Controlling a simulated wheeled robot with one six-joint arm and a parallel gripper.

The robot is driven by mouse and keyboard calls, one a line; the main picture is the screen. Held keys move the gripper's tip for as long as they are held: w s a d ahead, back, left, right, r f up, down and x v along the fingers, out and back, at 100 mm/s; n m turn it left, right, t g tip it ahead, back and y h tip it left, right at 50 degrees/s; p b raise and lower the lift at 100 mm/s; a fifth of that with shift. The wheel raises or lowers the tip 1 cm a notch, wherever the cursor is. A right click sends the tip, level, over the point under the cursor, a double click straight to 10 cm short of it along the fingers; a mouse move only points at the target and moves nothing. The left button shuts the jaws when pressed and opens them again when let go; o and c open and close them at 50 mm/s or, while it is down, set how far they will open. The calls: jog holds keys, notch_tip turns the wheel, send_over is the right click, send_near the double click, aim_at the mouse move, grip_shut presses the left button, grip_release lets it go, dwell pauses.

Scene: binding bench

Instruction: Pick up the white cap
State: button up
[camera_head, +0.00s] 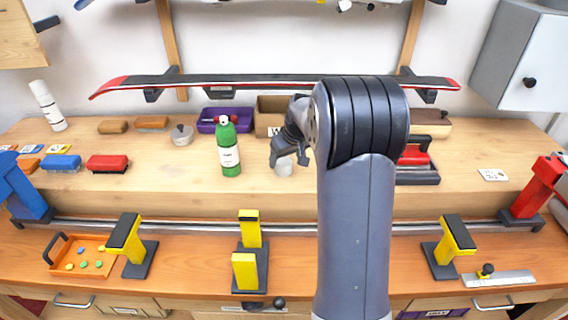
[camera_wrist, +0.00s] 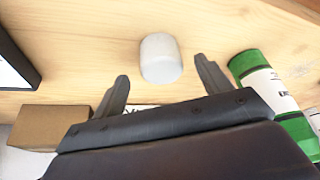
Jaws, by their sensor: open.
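The white cap (camera_wrist: 160,58) is a short whitish cylinder on the wooden bench top. In the wrist view it is just past the fingertips, roughly centred between them and apart from both. In the head view the cap (camera_head: 283,168) shows only in part below my gripper (camera_head: 290,157), to the right of the green bottle. My gripper (camera_wrist: 162,84) is open, with nothing between its fingers. My arm hides much of the bench to the right of the cap in the head view.
The green bottle (camera_head: 229,150) stands close left of the gripper; it also shows in the wrist view (camera_wrist: 270,90). A cardboard box (camera_head: 270,112) and a purple bin (camera_head: 206,124) are behind. A ski (camera_head: 230,80) spans above. Bench is clear in front of the cap.

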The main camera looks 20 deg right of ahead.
aim_at(285, 161)
jog(key=shift+x, duration=1.8)
jog(key=shift+c, duration=0.4)
jog(key=c, duration=0.6)
